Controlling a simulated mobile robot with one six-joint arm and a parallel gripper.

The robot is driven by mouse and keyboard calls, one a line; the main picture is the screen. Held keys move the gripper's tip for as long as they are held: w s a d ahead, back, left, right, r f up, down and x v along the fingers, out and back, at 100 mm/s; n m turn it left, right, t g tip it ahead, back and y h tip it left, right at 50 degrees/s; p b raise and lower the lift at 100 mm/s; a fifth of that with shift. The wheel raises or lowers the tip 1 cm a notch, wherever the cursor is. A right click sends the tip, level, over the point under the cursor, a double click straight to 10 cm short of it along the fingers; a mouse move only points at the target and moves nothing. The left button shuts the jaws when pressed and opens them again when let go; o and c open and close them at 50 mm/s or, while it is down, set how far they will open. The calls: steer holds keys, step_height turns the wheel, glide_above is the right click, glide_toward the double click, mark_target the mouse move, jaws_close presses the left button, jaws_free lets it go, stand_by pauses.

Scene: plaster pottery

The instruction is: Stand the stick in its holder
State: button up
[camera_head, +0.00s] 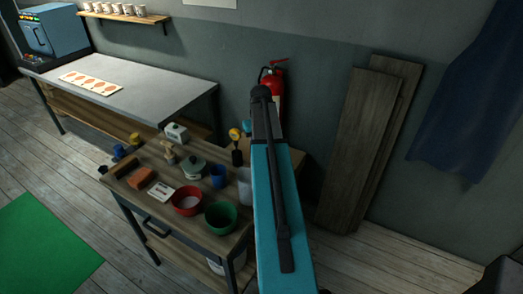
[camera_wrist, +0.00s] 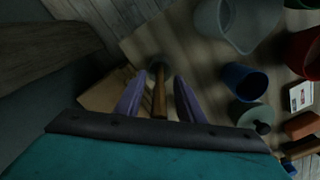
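A brown wooden stick (camera_wrist: 159,95) shows in the wrist view, between the two purple fingers of my gripper (camera_wrist: 160,76). The fingers stand apart, with a visible gap on each side of the stick, so the gripper looks open around it. A dark roundish patch lies at the stick's far end, too dim to tell whether it is a holder. In the head view my arm covers this area, and I cannot make out the stick or the gripper fingers there. A dark tool with a yellow top (camera_head: 235,136) stands near the bench's back right corner.
The bench carries a clear jar (camera_wrist: 240,22), blue cup (camera_wrist: 245,81), red bowl (camera_head: 187,200), green bowl (camera_head: 220,217), lidded pot (camera_head: 193,167) and brick (camera_head: 140,178). A fire extinguisher (camera_head: 273,82) and boards (camera_head: 357,140) stand by the wall. The grey table (camera_head: 140,95) has free room.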

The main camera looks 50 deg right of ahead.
steer(key=shift+r, duration=0.15)
step_height(320, 180, up, 13)
steer(key=p, duration=0.5)
steer(key=shift+f, duration=0.2)
steer(key=shift+r, duration=0.5)
stand_by(1.3)
